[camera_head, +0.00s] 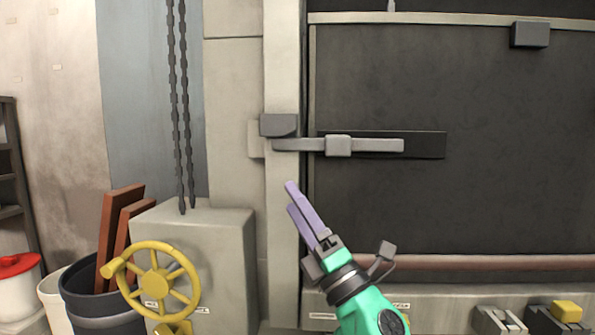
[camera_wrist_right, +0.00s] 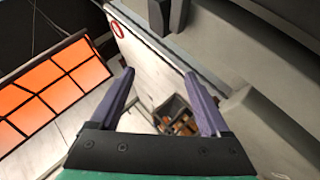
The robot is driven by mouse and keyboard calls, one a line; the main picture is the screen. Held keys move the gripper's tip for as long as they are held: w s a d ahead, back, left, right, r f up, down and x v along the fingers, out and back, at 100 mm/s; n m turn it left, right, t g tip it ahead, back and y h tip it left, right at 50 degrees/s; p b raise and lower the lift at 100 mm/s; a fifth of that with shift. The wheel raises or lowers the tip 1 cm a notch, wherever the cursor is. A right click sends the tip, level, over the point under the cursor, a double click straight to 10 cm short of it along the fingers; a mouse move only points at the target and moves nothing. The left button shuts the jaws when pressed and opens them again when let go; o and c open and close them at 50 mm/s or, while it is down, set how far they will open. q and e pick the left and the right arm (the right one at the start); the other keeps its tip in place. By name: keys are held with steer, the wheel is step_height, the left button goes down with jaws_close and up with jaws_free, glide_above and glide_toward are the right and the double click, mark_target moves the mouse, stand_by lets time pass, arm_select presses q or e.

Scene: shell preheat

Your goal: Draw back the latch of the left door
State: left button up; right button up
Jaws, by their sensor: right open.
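The latch is a grey horizontal bar (camera_head: 375,145) with a block-like knob (camera_head: 338,146) on it. It lies over a dark plate on the dark door (camera_head: 450,80). The bar's left end reaches across the door's edge to a dark grey catch (camera_head: 279,125) on the pale frame post. My right gripper (camera_head: 293,198), with purple fingers, is open and empty, below and left of the knob and apart from the bar. Its spread fingers also show in the right wrist view (camera_wrist_right: 160,75), with nothing between them. My left gripper is out of view.
A yellow handwheel (camera_head: 155,282) on a grey cabinet (camera_head: 205,230) stands at the lower left. Two chains (camera_head: 180,110) hang above it. A reddish rail (camera_head: 470,263) runs along the door's bottom. Grey levers (camera_head: 498,320) and a yellow block (camera_head: 566,311) sit lower right.

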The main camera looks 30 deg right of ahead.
steer(key=s+a+r+n+g+y, duration=0.35)
steer(key=a+r+n+y, duration=0.25)
steer(key=n+y, duration=0.7)
steer(key=n+g+h, duration=0.4)
steer(key=n+h, duration=1)
steer(key=h, duration=0.6)
glide_toward(331, 145)
steer(key=p+x, duration=0.2)
steer(key=x, duration=0.2)
steer(key=d+p+x, duration=0.1)
steer(key=p+x, duration=0.1)
steer(key=x, duration=0.2)
steer(key=d+p+x, duration=0.1)
steer(key=p+x, duration=0.2)
steer(key=x, duration=0.2)
steer(key=shift+s+d, duration=0.1)
steer(key=shift+s, duration=0.05)
steer(key=shift+w+f, duration=0.15)
steer(key=shift+w, duration=0.3)
steer(key=shift+s, duration=0.1)
jaws_close()
